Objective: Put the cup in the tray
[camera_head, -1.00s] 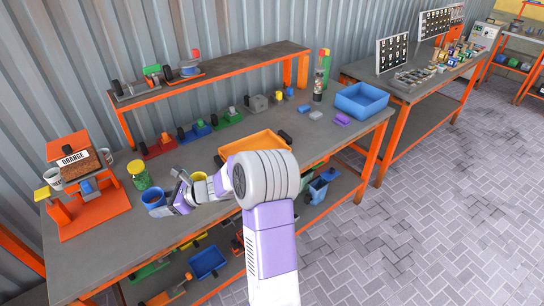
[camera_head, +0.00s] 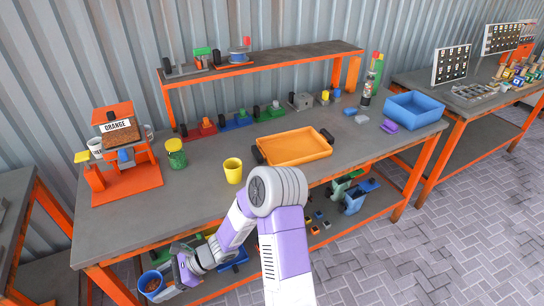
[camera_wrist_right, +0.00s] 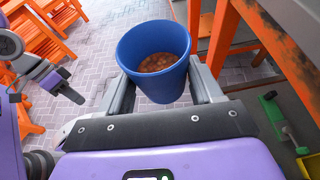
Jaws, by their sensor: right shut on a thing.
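A blue cup (camera_head: 150,283) with brown-orange granules inside is held in my right gripper (camera_head: 173,270), off the table's front left edge. In the right wrist view the blue cup (camera_wrist_right: 155,75) is between the two grey fingers, roughly upright with its opening visible. An orange tray (camera_head: 295,148) with black handles lies on the table right of the middle; it looks empty. A yellow cup (camera_head: 233,172) stands on the table left of the tray.
An orange machine labelled ORANGE (camera_head: 118,150) stands at the table's left, beside a green jar (camera_head: 176,154). A blue bin (camera_head: 415,110) is at the right end. The table's orange frame (camera_wrist_right: 275,40) is close to the held cup. The table's front left is clear.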

